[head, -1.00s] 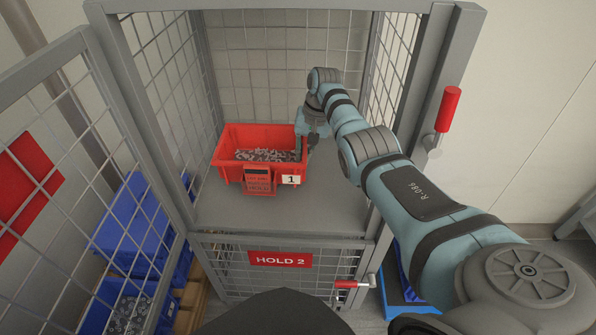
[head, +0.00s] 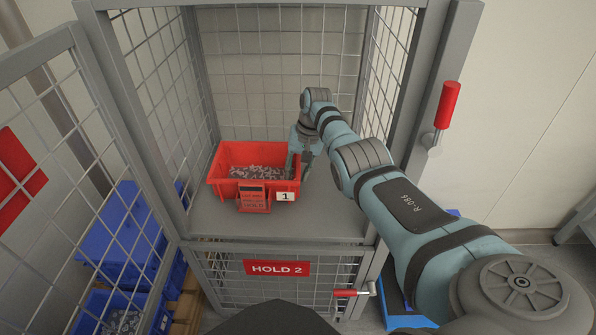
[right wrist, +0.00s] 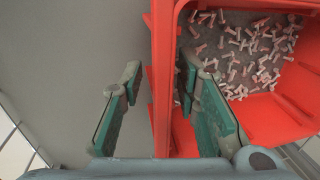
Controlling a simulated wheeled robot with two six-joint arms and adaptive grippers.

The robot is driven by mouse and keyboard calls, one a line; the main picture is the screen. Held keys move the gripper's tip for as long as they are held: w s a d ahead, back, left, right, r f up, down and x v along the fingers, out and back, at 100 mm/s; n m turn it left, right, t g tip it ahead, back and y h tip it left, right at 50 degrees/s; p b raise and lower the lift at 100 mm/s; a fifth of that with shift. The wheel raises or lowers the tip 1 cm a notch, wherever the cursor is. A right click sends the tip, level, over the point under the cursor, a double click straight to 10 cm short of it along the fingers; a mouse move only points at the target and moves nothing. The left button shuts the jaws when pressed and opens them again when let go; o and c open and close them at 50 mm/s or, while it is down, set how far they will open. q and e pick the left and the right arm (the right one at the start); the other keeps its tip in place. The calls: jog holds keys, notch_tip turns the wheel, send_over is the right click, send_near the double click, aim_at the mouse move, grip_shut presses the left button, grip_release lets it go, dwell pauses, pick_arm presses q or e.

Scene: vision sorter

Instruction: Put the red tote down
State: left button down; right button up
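The red tote (head: 222,187) stands on the grey shelf (head: 210,222) inside the mesh cage in the head view, upright and level. It holds many small grey parts and carries a red tag and a white "1" label in front. My right gripper (head: 298,170) is at the tote's right wall. In the right wrist view my right gripper (right wrist: 160,78) is open, with one finger outside and one inside the tote's wall (right wrist: 162,60). Gaps show between both fingers and the wall. My left gripper is not in view.
The cage door (head: 62,150) stands open at the left. A red "HOLD 2" sign (head: 277,268) hangs on the lower mesh, with a red-handled latch (head: 345,293) beside it. Blue totes (head: 120,230) stand at the lower left. Shelf to the tote's right is clear.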

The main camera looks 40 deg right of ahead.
aim_at(299, 163)
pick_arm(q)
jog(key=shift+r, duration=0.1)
pick_arm(e)
jog(key=shift+r, duration=0.1)
